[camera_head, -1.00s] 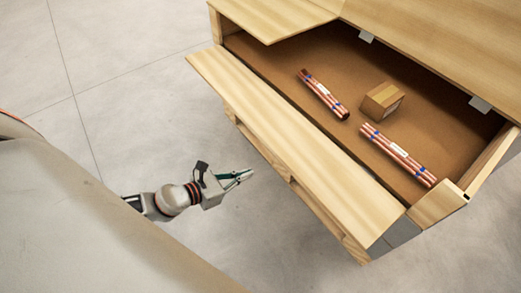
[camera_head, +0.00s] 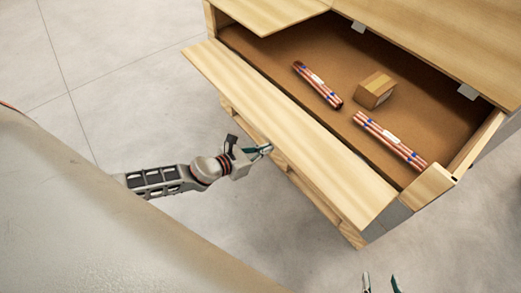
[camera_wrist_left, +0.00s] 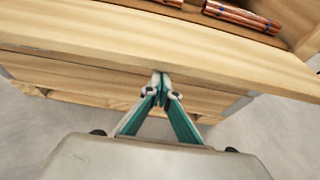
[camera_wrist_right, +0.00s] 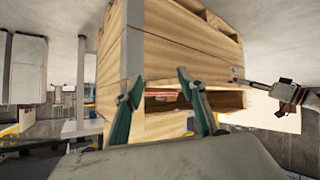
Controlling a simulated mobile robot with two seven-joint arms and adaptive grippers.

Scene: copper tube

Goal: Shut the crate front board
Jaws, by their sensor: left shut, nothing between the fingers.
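The wooden crate's front board (camera_head: 300,140) is swung outward and slopes away from the open front. Inside, two bundles of copper tubes (camera_head: 318,84) (camera_head: 390,140) lie on the brown floor. My left gripper (camera_head: 268,149) is shut and empty, at the outer edge of the board near its middle. In the left wrist view, the closed fingertips (camera_wrist_left: 162,76) lie just below the board's edge (camera_wrist_left: 160,45); I cannot tell if they touch it. My right gripper (camera_head: 381,283) is open and empty, low in the head view, clear of the crate. It also shows in the right wrist view (camera_wrist_right: 157,82).
A small cardboard box (camera_head: 375,90) lies between the bundles. A raised lid panel (camera_head: 270,12) and the top boards (camera_head: 440,40) cover part of the crate. The pallet base (camera_head: 284,165) is under the board. The grey floor (camera_head: 110,90) left of the crate is clear.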

